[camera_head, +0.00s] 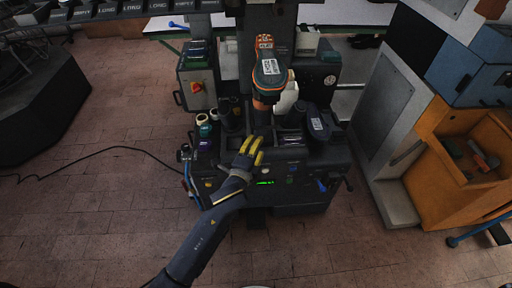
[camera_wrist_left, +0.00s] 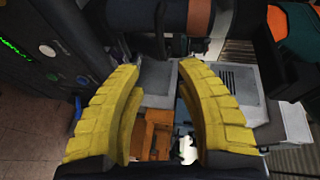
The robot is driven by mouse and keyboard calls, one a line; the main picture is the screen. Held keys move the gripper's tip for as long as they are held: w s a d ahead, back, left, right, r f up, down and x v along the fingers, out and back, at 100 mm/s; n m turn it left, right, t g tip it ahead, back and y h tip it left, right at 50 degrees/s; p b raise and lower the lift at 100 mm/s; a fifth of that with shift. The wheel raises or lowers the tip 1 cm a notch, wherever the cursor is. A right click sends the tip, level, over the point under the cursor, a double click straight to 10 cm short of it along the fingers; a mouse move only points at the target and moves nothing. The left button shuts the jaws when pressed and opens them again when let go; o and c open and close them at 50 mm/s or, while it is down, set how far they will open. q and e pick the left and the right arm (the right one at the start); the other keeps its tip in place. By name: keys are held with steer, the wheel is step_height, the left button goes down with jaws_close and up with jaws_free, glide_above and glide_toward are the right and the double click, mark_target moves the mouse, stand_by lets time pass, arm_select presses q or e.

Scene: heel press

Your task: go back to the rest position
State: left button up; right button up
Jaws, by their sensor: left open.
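My left gripper (camera_head: 250,150) has yellow fingers and reaches in from the bottom of the head view. It is at the front top edge of the dark heel press (camera_head: 300,185). In the left wrist view its two yellow fingers (camera_wrist_left: 160,95) are spread apart with nothing between them. The press's orange and dark upper part (camera_head: 268,75) stands just behind the gripper. A dark part with a white label (camera_head: 318,125) is to its right on the press. My right gripper does not show.
A grey control box with a red switch (camera_head: 197,88) is at the press's left. An orange bin (camera_head: 470,160) and blue box (camera_head: 475,65) stand at the right. A black cable (camera_head: 90,155) lies on the brick floor at left. The floor in front is clear.

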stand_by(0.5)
